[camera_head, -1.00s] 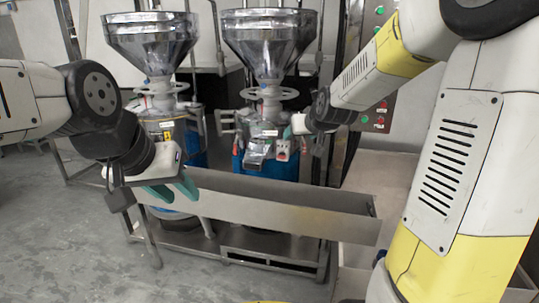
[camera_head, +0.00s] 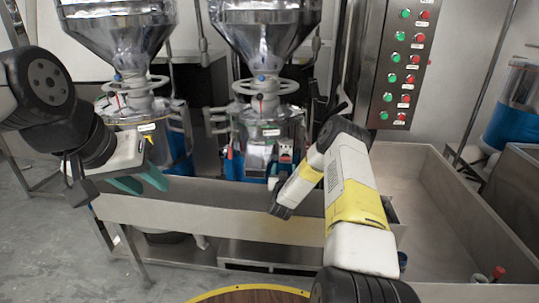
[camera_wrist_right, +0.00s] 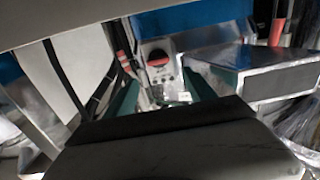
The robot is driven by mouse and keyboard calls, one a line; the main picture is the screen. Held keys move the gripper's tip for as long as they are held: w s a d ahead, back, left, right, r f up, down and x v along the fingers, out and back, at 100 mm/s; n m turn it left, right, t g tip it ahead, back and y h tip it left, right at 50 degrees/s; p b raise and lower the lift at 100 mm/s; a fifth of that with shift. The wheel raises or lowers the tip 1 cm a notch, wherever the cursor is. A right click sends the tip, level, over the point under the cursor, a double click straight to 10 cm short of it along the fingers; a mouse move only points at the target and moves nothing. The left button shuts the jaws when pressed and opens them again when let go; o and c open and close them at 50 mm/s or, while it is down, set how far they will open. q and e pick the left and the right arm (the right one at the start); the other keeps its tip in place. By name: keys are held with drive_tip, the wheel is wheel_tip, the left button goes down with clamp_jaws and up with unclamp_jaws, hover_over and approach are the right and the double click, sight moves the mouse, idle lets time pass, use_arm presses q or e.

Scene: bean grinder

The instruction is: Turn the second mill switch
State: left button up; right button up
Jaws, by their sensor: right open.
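The second mill (camera_head: 265,130) stands right of the first, with a blue lower body and a shiny metal hopper. Its switch (camera_head: 286,157), a small pale box with a red knob, is on its front. In the right wrist view the red switch knob (camera_wrist_right: 158,58) is ahead, between the teal fingers of my right gripper (camera_wrist_right: 165,95), which is open and apart from it. In the head view my right wrist hides most of that gripper. My left gripper (camera_head: 145,180) is open and empty in front of the first mill (camera_head: 150,135).
A long metal trough (camera_head: 210,216) runs in front of both mills. A control panel (camera_head: 400,65) with green and red buttons stands at right. A wide metal basin (camera_head: 430,215) is below it. A round wooden top (camera_head: 250,296) shows at the bottom edge.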

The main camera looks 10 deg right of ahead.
sight(285, 160)
drive_tip(key=x, duration=0.8)
drive_tip(key=shift+d+f, duration=0.1)
drive_tip(key=shift+f, duration=0.2)
drive_tip(key=shift+c, duration=0.4)
drive_tip(key=shift+s, duration=0.1)
drive_tip(key=c, duration=1.3)
